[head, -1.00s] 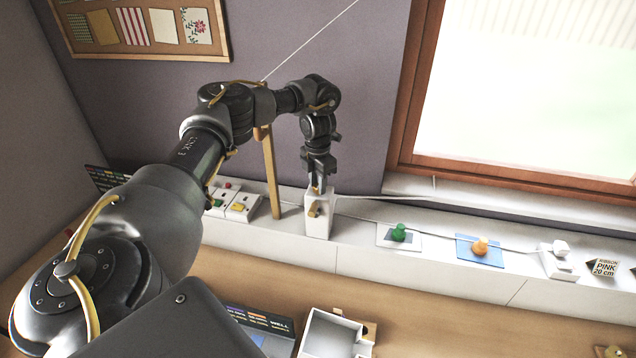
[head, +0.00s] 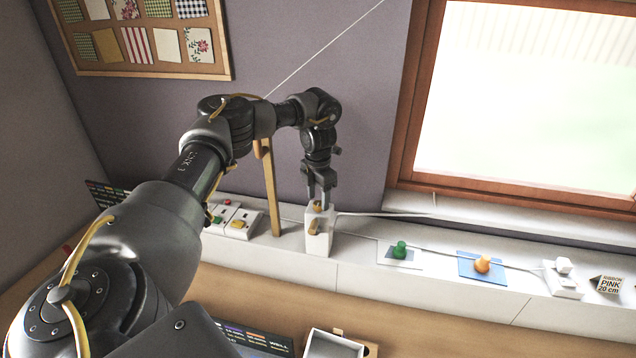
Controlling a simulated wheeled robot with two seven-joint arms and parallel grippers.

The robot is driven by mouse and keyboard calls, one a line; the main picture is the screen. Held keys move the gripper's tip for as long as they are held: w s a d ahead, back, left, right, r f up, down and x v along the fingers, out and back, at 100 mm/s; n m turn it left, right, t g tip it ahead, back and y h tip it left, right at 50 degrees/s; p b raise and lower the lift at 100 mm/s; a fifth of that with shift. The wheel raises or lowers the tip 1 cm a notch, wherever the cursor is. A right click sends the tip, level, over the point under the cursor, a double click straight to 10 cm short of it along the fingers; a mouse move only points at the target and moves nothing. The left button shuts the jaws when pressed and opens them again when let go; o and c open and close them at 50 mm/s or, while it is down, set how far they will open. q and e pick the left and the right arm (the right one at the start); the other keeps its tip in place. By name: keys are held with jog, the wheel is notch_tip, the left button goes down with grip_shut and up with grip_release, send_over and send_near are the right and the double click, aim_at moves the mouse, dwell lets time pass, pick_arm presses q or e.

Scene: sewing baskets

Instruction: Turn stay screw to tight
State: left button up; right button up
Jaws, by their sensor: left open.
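A white upright block (head: 320,240) stands on the white ledge, left of the window. A small yellow-orange knob (head: 313,227) shows on its front, and another small orange piece shows at its top; I cannot tell which is the stay screw or whether it is tight. My left gripper (head: 318,202) points down at the top of the block. Its two fingers are apart, on either side of the orange piece; I cannot tell whether they touch it. A wooden bar (head: 270,188) stands upright just left of the block. My right gripper is not in view.
White switch boxes (head: 241,224) with coloured buttons sit left of the bar. Right along the ledge are a green knob (head: 400,250), an orange knob (head: 482,264), a white box (head: 563,281) and a ribbon sign (head: 609,285). A white tray (head: 330,346) is on the wooden table.

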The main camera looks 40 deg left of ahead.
aim_at(318, 203)
pick_arm(q)
notch_tip(318, 203, up, 10)
jog(key=shift+f, duration=0.15)
jog(key=shift+f, duration=0.1)
dwell(0.6)
